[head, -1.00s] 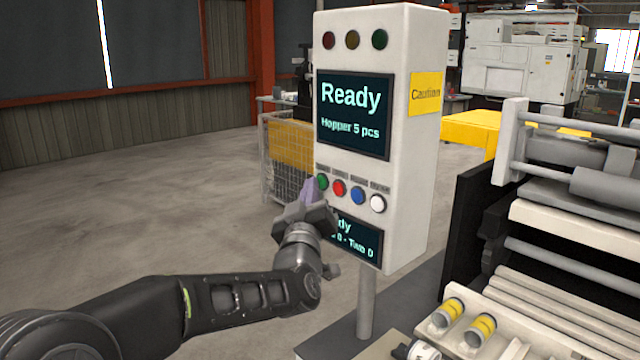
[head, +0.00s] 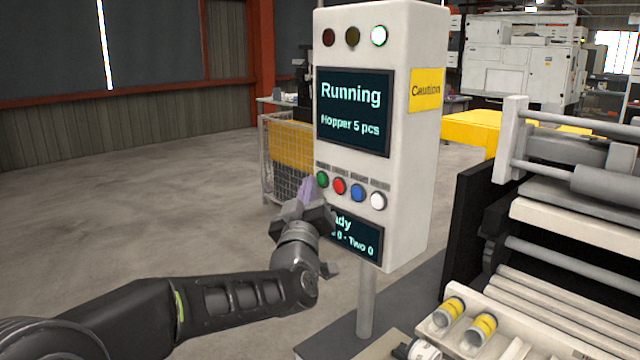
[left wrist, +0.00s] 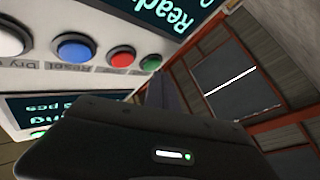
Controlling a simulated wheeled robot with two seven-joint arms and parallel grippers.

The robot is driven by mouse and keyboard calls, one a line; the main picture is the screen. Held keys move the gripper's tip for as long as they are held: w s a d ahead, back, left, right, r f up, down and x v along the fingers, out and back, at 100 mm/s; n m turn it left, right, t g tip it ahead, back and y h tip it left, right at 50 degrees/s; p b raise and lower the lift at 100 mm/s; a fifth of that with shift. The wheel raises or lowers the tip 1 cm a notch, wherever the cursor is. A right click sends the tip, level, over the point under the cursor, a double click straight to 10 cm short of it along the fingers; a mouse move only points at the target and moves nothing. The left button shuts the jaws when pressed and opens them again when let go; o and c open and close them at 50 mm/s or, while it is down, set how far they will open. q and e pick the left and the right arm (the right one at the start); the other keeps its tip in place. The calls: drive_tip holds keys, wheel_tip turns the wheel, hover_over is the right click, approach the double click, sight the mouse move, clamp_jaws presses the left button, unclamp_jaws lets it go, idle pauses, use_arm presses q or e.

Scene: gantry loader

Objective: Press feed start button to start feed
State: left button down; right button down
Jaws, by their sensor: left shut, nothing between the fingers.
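The white control box (head: 420,150) stands on a post. Its upper screen (head: 352,112) reads "Running" and "Hopper 5 pcs". The green button (head: 322,179) is leftmost in a row with red (head: 339,186), blue (head: 358,192) and white (head: 378,201) buttons. My left gripper (head: 307,188) is shut and empty, its fingertips just left of the green button. I cannot tell whether they touch it. The left wrist view shows the green button (left wrist: 151,63) close to the fingers. The green lamp (head: 379,36) on top is lit. My right gripper is not in view.
A lower screen (head: 355,238) is partly hidden by my left gripper. The roller machine (head: 580,210) stands at the right, with cylinders with yellow bands (head: 482,329) in front. A wire cage (head: 284,160) stands behind the box. The floor at left is clear.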

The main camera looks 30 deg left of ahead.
use_arm(q)
drive_tip(key=shift+s, duration=0.25)
drive_tip(key=shift+a, duration=0.1)
drive_tip(key=s+b, duration=0.1)
drive_tip(key=s, duration=0.1)
drive_tip(key=s+a+b, duration=0.1)
drive_tip(key=s, duration=0.1)
drive_tip(key=shift+s+a, duration=0.2)
drive_tip(key=shift+s, duration=0.2)
idle(0.9)
